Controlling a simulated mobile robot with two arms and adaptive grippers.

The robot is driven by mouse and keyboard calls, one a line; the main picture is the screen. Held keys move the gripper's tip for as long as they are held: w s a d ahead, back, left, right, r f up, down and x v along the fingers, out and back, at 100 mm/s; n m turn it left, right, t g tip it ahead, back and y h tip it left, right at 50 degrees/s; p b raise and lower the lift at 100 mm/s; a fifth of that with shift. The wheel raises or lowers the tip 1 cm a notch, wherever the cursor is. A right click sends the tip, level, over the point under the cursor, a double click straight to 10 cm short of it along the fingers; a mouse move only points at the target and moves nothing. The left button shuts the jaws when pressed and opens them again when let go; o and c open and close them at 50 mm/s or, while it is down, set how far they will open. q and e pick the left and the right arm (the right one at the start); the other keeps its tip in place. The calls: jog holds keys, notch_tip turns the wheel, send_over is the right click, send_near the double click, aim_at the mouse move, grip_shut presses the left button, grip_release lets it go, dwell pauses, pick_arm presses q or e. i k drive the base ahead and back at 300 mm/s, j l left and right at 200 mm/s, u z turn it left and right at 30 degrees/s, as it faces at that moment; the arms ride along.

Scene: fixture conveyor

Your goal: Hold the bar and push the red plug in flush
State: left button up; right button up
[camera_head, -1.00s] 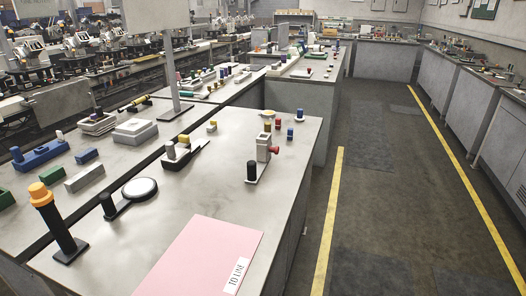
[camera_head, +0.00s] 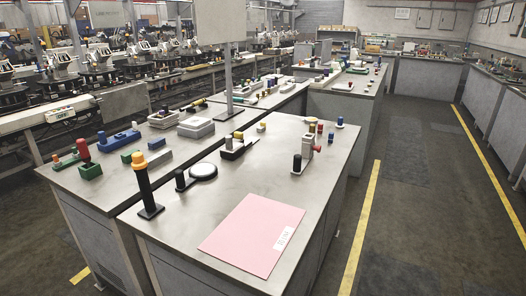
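On the near grey table, a small fixture has an upright pale block (camera_head: 307,146) and a black upright bar (camera_head: 297,163) on a thin base. A red plug (camera_head: 317,148) sticks out of the right side of the pale block. Its depth in the block is too small to tell. Neither of my grippers is in view, and nothing is seen touching the fixture.
A pink sheet (camera_head: 245,235) lies at the table's front right. A black post with an orange top (camera_head: 145,185) and a round white-topped pad (camera_head: 203,170) stand left of the fixture. Open floor with a yellow line (camera_head: 362,225) runs along the right.

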aim_at(318, 148)
jog(key=i+l+u, duration=0.15)
jog(key=u, duration=0.25)
jog(key=i+l+u, duration=0.1)
jog(key=l+u, duration=0.2)
jog(key=u, duration=0.15)
jog(key=l+u, duration=0.25)
jog(key=u, duration=0.15)
jog(key=i+l, duration=0.05)
